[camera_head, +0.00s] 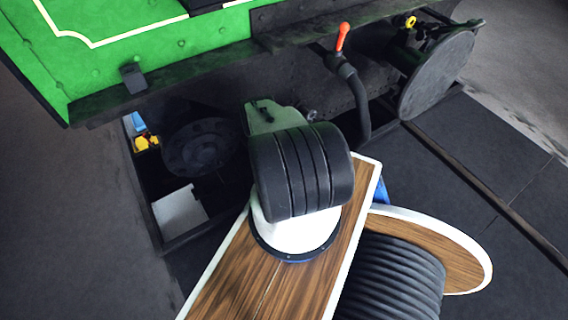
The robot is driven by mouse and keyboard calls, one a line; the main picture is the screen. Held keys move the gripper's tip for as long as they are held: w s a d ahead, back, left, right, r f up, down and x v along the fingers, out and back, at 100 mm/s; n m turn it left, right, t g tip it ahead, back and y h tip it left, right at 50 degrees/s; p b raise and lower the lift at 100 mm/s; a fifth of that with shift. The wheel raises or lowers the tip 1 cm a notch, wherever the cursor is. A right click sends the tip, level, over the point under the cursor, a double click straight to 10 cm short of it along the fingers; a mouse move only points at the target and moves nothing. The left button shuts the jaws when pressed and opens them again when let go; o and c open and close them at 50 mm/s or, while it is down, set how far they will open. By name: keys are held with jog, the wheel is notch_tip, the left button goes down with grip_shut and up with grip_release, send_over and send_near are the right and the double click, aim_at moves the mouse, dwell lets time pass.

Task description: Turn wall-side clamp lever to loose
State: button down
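No lever in view can be told for certain as the wall-side clamp lever. An orange-red lever handle (342,38) stands nearly upright on a dark pipe fitting at the tram's end beam. A small yellow piece (410,21) sits farther right, above the round dark buffer plate (437,75). Small yellow parts (146,142) show at the left, by the dark recess under the tram; their shape is too small to make out. My arm rises in the middle of the view and hides part of the tram's underside. My gripper cannot be made out.
The green tram body (150,45) with its dark beam spans the top. A white panel (180,212) lies in the dark recess (160,240) at the left. A dark pipe (358,105) hangs below the orange-red handle. Dark floor (525,195) is open at the right.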

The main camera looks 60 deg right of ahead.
dwell(0.4)
jog(key=c, duration=1.3)
grip_release()
